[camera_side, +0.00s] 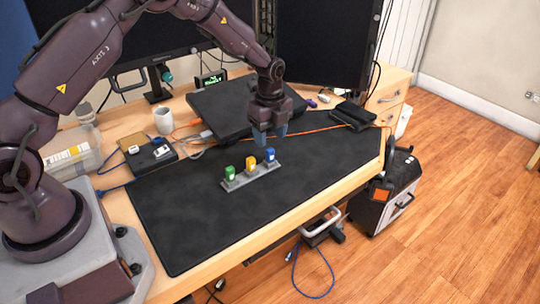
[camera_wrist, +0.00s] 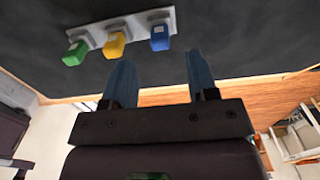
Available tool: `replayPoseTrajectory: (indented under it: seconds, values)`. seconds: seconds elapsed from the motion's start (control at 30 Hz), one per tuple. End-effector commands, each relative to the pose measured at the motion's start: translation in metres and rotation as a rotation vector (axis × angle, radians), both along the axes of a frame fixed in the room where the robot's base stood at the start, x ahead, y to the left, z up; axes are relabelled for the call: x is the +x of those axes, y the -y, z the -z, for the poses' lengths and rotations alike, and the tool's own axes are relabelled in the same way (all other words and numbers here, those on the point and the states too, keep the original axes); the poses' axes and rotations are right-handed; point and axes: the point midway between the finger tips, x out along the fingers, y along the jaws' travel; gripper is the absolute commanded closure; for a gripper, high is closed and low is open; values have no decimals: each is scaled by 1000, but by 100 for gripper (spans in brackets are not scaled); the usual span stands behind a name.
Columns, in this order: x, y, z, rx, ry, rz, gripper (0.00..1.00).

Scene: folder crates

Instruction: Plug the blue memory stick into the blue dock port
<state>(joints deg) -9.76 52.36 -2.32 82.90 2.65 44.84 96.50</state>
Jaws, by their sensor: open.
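The blue memory stick (camera_side: 270,155) stands upright at the right end of a grey dock strip (camera_side: 240,179) on the black desk mat. In the wrist view the blue stick (camera_wrist: 159,39) is at the right end of the dock (camera_wrist: 141,24). The blue port is hidden beneath it; I cannot tell how deep the stick sits. A yellow stick (camera_side: 251,163) and a green stick (camera_side: 230,173) stand beside it in the same strip. My gripper (camera_side: 271,140) is open and empty, just above the blue stick. In the wrist view its fingertips (camera_wrist: 157,58) are spread, with the blue stick ahead between them.
A closed black laptop (camera_side: 225,108) lies behind the dock, with an orange cable nearby. A black box (camera_side: 150,153), a white mug (camera_side: 163,121) and a clear bin (camera_side: 70,155) stand left. The mat's front is clear.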

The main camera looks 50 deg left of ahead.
Motion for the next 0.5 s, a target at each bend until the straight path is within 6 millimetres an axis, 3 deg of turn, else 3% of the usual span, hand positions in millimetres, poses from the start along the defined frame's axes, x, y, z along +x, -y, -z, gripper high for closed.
replayPoseTrajectory:
  seconds: [0.5]
  values:
    - [0,-1,56,0,0,-1,47]
